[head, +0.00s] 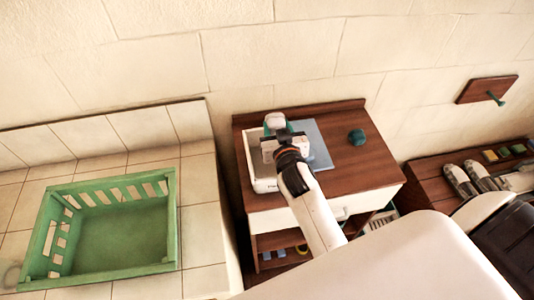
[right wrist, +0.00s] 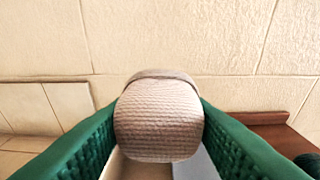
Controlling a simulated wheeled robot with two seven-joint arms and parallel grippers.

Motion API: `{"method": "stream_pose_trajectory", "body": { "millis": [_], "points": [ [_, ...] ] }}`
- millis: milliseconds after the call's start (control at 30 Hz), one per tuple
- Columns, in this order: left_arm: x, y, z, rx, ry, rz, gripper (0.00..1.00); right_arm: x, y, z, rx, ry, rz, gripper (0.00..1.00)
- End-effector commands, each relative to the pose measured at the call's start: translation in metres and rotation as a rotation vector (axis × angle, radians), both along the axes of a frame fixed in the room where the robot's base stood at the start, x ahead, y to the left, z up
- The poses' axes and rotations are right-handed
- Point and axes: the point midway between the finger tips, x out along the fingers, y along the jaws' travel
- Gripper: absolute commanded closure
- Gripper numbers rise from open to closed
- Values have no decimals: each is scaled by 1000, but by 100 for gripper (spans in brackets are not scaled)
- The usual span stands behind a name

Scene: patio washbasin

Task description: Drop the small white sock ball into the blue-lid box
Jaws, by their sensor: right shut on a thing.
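The small white sock ball (right wrist: 158,118) is clamped between the green fingers of my right gripper (right wrist: 160,130) in the right wrist view. In the head view the right gripper (head: 275,130) is over the white box (head: 251,160) on the wooden cabinet, with the sock ball (head: 275,119) at its tip. The box's blue lid (head: 318,150) lies to the right of the opening, partly behind the gripper. The inside of the box is mostly hidden by my arm. My left gripper is not in view.
A dark green ball (head: 357,137) sits on the cabinet top (head: 350,175) right of the lid. A green crate (head: 110,270) stands on the tiled counter at left. Shoes (head: 470,178) rest on a wooden bench at right. A tiled wall stands close behind.

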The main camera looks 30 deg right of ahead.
Motion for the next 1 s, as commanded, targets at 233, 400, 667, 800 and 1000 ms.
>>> {"method": "stream_pose_trajectory", "body": {
  "millis": [233,400,667,800,1000],
  "points": [
    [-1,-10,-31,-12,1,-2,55,0,1,-32,0,1,2,77],
    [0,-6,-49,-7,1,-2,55,0,1,-51,-1,1,2,77],
    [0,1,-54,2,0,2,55,0,1,-56,0,1,2,77],
    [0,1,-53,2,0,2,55,0,1,-55,0,1,2,54],
    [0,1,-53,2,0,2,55,0,1,-55,1,1,2,30]
  ]
}}
